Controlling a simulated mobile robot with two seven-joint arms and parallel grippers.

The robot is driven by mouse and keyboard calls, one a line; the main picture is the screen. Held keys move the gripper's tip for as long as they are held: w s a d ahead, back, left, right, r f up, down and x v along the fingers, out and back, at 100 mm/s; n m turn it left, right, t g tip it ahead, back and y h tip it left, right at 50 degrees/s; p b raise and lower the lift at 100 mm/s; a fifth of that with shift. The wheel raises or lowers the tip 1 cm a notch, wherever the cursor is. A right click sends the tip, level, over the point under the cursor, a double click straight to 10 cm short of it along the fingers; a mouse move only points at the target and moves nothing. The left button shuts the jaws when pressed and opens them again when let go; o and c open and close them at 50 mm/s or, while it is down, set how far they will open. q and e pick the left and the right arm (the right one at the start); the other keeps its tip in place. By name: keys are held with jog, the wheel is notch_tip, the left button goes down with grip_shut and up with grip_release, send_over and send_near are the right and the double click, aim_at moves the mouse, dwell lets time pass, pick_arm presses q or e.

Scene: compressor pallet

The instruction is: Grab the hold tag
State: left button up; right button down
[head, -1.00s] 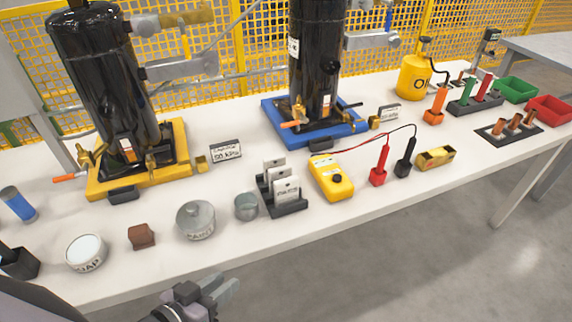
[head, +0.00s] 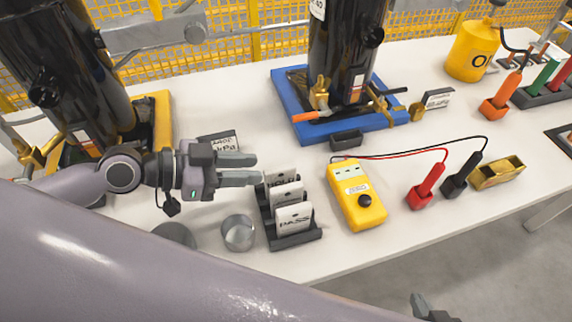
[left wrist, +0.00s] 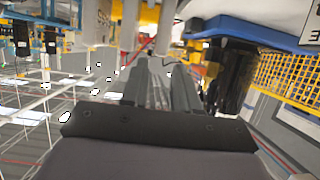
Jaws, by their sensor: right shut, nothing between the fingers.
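A black rack (head: 293,241) holds several white tags in a row. The rear tag (head: 281,178) reads HOLD, partly covered by the tag in front of it. The front tag (head: 294,217) reads PASS. My left gripper (head: 257,170) is just left of the HOLD tag, with its fingers pointing right towards it. A gap shows between the fingers, with no tag in it. Whether a fingertip touches the tag cannot be told. The left wrist view shows the two fingers (left wrist: 160,85) apart, with no tag visible between them. My right gripper (head: 420,302) is shut at the bottom edge.
A yellow meter (head: 356,196) with red and black probes stands right of the rack. A grey metal cup (head: 238,233) sits left of the rack. A blue pallet (head: 287,95) with a black compressor (head: 342,60) is behind. White table shows between the rack and pallet.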

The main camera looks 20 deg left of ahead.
aim_at(275, 169)
pick_arm(q)
jog(key=shift+d+f, duration=0.15)
jog(key=shift+w+d+f+p, duration=0.2)
jog(key=shift+d+p, duration=0.1)
jog(key=shift+d, duration=0.15)
jog(key=shift+p+x, duration=0.6)
jog(key=shift+x, duration=1.55)
jog(key=shift+w+d+f, duration=0.25)
jog(key=shift+w+d, duration=0.2)
jog(key=shift+w, duration=0.05)
grip_shut()
